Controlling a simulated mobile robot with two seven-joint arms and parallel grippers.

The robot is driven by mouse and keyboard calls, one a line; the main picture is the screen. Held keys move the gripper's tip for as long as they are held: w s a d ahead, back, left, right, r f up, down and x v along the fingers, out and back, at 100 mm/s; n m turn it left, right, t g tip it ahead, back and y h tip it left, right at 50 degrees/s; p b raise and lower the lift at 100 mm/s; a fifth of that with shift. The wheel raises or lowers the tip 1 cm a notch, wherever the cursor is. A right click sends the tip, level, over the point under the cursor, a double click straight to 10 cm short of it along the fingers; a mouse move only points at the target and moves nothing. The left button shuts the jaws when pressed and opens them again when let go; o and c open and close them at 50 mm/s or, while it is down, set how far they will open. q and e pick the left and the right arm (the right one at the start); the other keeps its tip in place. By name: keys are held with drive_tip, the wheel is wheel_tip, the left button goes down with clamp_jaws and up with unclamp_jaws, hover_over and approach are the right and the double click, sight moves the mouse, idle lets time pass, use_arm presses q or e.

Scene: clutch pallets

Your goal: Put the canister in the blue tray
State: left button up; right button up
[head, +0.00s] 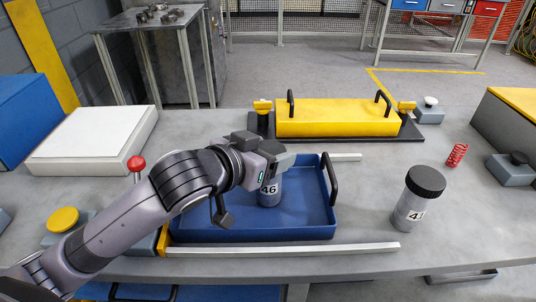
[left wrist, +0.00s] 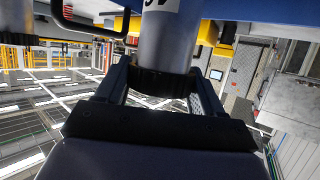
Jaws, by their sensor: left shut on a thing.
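A grey canister (head: 269,192) marked 46 stands upright inside the walls of the blue tray (head: 250,236), towards its right half. My left gripper (head: 266,152) is above it and shut on its black top end, which the gripper hides in the head view. In the left wrist view the canister (left wrist: 168,40) sits between the two fingers of my left gripper (left wrist: 165,84). I cannot tell whether its base touches the tray floor. A second grey canister (head: 409,212) with a black lid stands on the table right of the tray. My right gripper is not in view.
A yellow tray (head: 337,118) with black handles lies behind the blue one. A metal rail (head: 290,250) runs along the blue tray's front. A red spring (head: 457,155) and a grey button box (head: 511,170) are at the right. A white box (head: 92,140) is at the left.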

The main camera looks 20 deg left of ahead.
use_arm(q)
drive_tip(key=shift+r, duration=0.1)
drive_tip(key=o, duration=1.7)
drive_tip(key=shift+f, duration=0.25)
drive_tip(key=shift+c, duration=0.2)
drive_tip(key=shift+r, duration=0.25)
drive_tip(key=p+v, duration=1.1)
drive_tip(key=v, duration=0.1)
drive_tip(key=shift+f, duration=0.15)
